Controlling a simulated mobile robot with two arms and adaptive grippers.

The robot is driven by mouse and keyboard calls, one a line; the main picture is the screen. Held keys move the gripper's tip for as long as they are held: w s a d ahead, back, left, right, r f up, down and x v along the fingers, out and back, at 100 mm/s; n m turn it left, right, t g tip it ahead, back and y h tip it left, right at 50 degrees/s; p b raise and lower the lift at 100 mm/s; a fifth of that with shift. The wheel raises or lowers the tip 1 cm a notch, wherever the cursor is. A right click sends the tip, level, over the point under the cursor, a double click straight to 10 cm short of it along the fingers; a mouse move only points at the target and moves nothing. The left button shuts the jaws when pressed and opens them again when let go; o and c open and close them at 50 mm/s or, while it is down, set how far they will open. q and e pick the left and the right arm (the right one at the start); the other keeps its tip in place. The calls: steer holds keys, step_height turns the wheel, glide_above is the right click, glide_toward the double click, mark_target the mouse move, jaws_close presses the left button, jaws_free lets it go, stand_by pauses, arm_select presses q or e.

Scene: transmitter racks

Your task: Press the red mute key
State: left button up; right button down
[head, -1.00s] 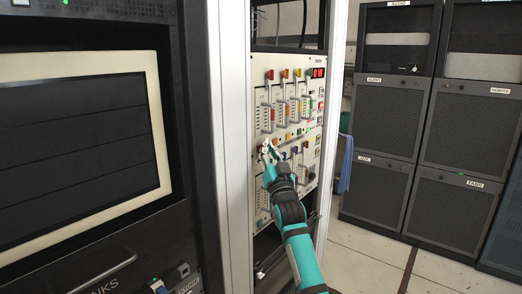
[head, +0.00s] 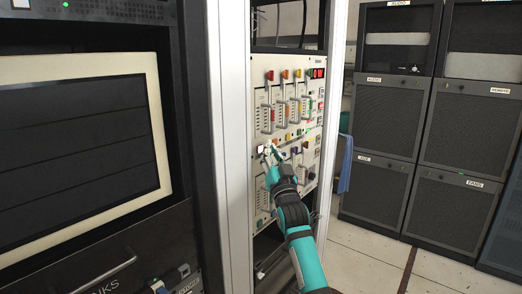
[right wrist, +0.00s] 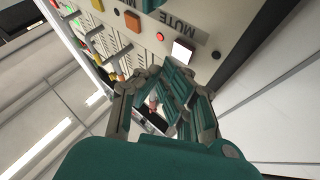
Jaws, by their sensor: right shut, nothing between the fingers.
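The mute key is a square key on the cream panel that now glows white, in the head view (head: 261,150) and in the right wrist view (right wrist: 183,50). The "MUTE" label (right wrist: 180,19) is beside it, and a small red light (right wrist: 160,37) shows near it. My right gripper (head: 269,147) is shut and empty, its tips close to the key; it also shows in the right wrist view (right wrist: 163,76). The key's face is visible past the fingers there. I cannot tell whether they touch it. My left gripper is not in view.
The panel (head: 256,80) carries several coloured keys and protruding handles near my right arm. An orange key (right wrist: 132,21) is near the mute key. A white rack post (head: 230,150) stands left of the panel. Dark cabinets (head: 383,113) stand at the back right.

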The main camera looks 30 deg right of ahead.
steer(key=s+d+p, duration=0.2)
steer(key=s, duration=0.3)
steer(key=shift+s+d, duration=0.15)
steer(key=shift+s, duration=0.15)
steer(key=c, duration=2.1)
jaws_free()
